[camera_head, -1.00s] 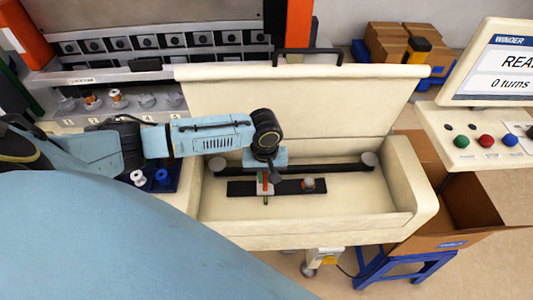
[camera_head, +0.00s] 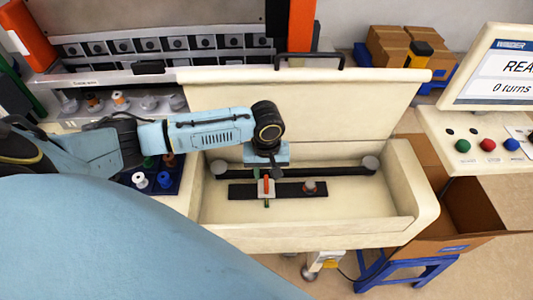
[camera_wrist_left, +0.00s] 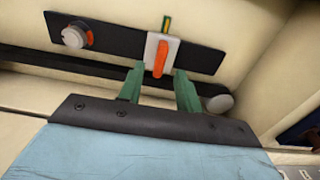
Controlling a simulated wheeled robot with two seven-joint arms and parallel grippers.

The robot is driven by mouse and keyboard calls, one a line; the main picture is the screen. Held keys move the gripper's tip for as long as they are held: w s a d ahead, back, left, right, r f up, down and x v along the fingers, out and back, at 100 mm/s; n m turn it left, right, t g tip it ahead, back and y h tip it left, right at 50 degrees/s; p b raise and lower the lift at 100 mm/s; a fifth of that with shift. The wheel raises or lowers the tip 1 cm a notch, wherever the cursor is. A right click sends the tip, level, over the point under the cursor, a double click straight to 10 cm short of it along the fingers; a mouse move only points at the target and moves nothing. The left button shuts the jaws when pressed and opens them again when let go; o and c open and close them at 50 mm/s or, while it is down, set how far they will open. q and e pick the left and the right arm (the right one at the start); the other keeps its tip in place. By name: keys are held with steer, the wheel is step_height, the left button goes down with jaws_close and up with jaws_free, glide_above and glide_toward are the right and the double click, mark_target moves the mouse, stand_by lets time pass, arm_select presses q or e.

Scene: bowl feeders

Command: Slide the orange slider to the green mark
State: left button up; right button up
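The orange slider (camera_head: 266,186) sits on a pale carriage on a black rail (camera_head: 240,190) in the cream box. The green mark (camera_head: 266,203) shows at the near edge of the rail, in line with the slider. In the left wrist view the slider (camera_wrist_left: 160,58) stands on its white plate, and the green mark (camera_wrist_left: 166,23) is just beyond the plate. My left gripper (camera_wrist_left: 158,78) is open, its two green fingers apart with nothing between their tips except the slider's near end in line of sight. I cannot tell contact. My right gripper is not in view.
A grey-and-orange knob (camera_head: 309,187) is on the rail's right part. A dark bar (camera_head: 330,171) with round grey ends lies behind the rail. The raised lid (camera_head: 340,100) stands at the back. A spool tray (camera_head: 178,186) is left, a button panel (camera_head: 470,130) right.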

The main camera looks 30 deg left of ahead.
mark_target(267, 181)
arm_select(q)
step_height(267, 181, up, 10)
steer(key=shift+r, duration=0.15)
stand_by(0.6)
